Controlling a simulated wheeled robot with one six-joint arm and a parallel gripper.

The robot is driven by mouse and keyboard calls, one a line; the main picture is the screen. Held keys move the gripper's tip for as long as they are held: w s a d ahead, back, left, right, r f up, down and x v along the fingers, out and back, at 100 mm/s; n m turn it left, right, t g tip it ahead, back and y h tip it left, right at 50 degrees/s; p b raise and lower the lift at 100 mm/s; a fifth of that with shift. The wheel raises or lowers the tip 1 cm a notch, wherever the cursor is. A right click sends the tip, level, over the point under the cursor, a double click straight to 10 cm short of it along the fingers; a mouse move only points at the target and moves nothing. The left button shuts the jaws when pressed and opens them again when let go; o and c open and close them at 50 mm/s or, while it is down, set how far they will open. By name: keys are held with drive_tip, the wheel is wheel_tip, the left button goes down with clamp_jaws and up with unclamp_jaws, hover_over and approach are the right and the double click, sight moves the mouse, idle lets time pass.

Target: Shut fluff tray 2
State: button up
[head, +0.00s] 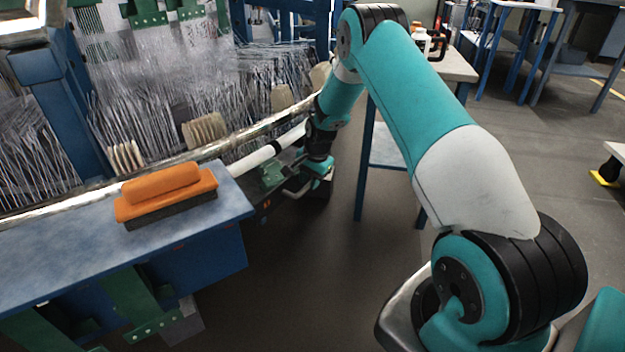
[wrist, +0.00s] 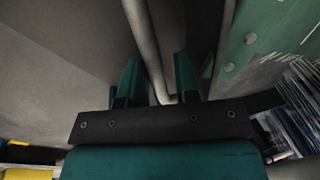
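My gripper (head: 305,185) is low beside the loom's lower frame in the head view, partly hidden by my own arm. In the wrist view my gripper (wrist: 158,82) has its two teal fingers apart. A grey metal bar (wrist: 146,45), which looks like a handle, runs down between the fingers. I cannot tell whether either finger touches it. A flat grey panel (wrist: 60,60) fills the left of the wrist view. I cannot make out for sure which part is fluff tray 2, or how far open it is.
A green riveted plate (wrist: 265,40) stands close right of the fingers. In the head view an orange brush (head: 165,195) lies on a blue bench (head: 60,255) at left. White threads (head: 200,90) hang behind. Floor (head: 290,290) in front is clear.

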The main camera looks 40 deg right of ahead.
drive_tip(key=shift+o, duration=1.1)
drive_tip(key=shift+w, duration=0.1)
drive_tip(key=shift+r, duration=0.1)
drive_tip(key=p+v, duration=0.2)
drive_tip(key=v, duration=0.5)
drive_tip(key=shift+r+p, duration=0.15)
drive_tip(key=shift+p, duration=0.25)
